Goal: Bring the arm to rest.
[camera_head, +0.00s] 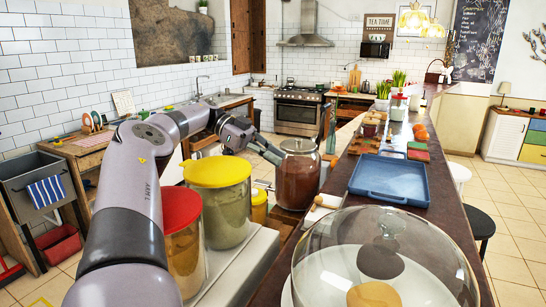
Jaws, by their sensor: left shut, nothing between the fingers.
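My left arm (137,200) comes in from the lower left and reaches over the jars toward the middle of the head view. My left gripper (272,154) is at its end, shut and empty, close to the left side of a large glass jar with brown contents (298,178). I cannot tell whether its fingertips touch the jar. My right gripper is not in view.
A yellow-lidded jar (220,205) and a red-lidded jar (184,250) stand close beside and under my arm. A glass dome (385,260) is in the foreground right. A blue tray (390,181) lies on the dark counter (322,224).

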